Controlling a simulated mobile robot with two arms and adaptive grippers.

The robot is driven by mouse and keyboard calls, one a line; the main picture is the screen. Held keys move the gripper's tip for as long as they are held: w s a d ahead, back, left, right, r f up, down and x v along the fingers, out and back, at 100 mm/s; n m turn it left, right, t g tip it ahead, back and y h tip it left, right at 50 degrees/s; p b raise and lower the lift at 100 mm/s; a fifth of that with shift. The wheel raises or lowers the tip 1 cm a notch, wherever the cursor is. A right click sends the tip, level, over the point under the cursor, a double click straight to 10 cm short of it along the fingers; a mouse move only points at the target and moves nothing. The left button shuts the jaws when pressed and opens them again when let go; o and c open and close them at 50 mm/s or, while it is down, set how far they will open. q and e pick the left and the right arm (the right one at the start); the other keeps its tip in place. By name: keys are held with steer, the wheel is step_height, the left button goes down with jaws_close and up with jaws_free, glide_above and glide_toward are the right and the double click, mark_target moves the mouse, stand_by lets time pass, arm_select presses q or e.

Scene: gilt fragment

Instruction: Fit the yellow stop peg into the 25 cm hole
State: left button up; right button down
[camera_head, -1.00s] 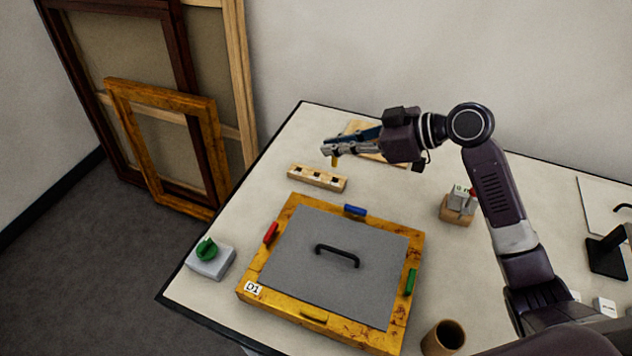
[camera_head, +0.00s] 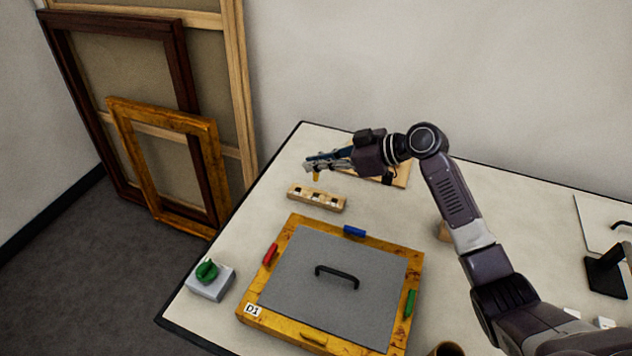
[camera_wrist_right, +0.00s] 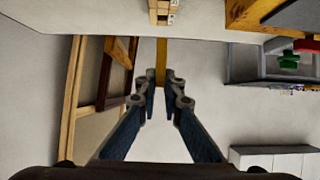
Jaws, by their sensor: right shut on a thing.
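The yellow stop peg (camera_head: 316,176) hangs below my right gripper (camera_head: 310,164), which is shut on it. The wrist view also shows the peg (camera_wrist_right: 161,58) between the fingertips (camera_wrist_right: 160,85). A pale wooden block (camera_head: 317,197) with several dark holes and small white labels lies on the table. In the head view the peg appears just above the block's far edge, apart from it. The block's end (camera_wrist_right: 162,12) shows at the top of the wrist view. The labels are too small to read, so I cannot tell which hole is 25 cm. My left gripper is out of view.
A gilt frame (camera_head: 280,319) with a grey panel and black handle fills the near table, with coloured clips around it. A grey box with a green knob (camera_head: 207,270) stands at left. A wooden board (camera_head: 401,174) lies behind my gripper. Frames (camera_head: 168,119) lean on the wall.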

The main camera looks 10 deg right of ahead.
step_height(320, 180, down, 7)
steer(key=shift+f+p, duration=0.2)
steer(key=shift+p, duration=0.25)
steer(key=shift+f, duration=0.1)
steer(key=c, duration=2.1)
jaws_free()
steer(key=shift+r, duration=0.2)
steer(key=shift+b+v, duration=1.75)
steer(key=shift+v, duration=4.25)
